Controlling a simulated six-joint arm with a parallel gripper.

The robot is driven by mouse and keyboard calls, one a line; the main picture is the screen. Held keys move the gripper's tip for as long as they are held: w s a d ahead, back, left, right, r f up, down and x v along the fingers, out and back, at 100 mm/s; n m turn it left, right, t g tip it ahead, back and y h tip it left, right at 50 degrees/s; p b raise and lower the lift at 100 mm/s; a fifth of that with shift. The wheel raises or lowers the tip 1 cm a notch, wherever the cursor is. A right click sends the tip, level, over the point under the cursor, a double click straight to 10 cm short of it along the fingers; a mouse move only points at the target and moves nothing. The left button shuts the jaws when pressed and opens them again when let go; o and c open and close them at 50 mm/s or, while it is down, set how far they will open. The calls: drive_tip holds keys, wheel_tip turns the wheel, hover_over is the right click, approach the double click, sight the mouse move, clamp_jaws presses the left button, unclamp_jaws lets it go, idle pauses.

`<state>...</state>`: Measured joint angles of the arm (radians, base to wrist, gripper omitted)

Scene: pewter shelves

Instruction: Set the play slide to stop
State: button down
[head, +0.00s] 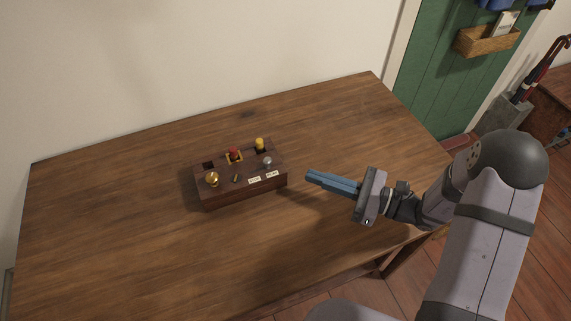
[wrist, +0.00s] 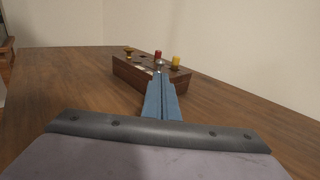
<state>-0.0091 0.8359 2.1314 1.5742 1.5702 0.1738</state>
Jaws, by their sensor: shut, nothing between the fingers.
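A dark wooden control box (head: 240,190) sits on the table; it also shows in the wrist view (wrist: 130,75). Two pale labels (head: 262,178) lie along the front edge, too small to read. I cannot tell which part is the play slide. My gripper (head: 309,177), with blue fingers, is shut and empty, just right of the box and apart from it.
The wooden table (head: 110,230) is otherwise clear around the box. A pale wall (head: 190,60) stands behind it. A green door (head: 415,85) with a wooden holder (head: 487,41) and a grey umbrella stand (head: 503,115) are beyond the table at the right.

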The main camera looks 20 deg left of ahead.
sight(272, 163)
drive_tip(key=a+p, duration=0.1)
drive_tip(key=a, duration=0.7)
drive_tip(key=shift+a, duration=0.35)
drive_tip(key=s+a, duration=0.3)
drive_tip(key=shift+s+a, duration=0.1)
drive_tip(key=shift+s, duration=0.05)
idle(0.3)
drive_tip(key=d+b, duration=0.1)
drive_tip(key=d, duration=1.3)
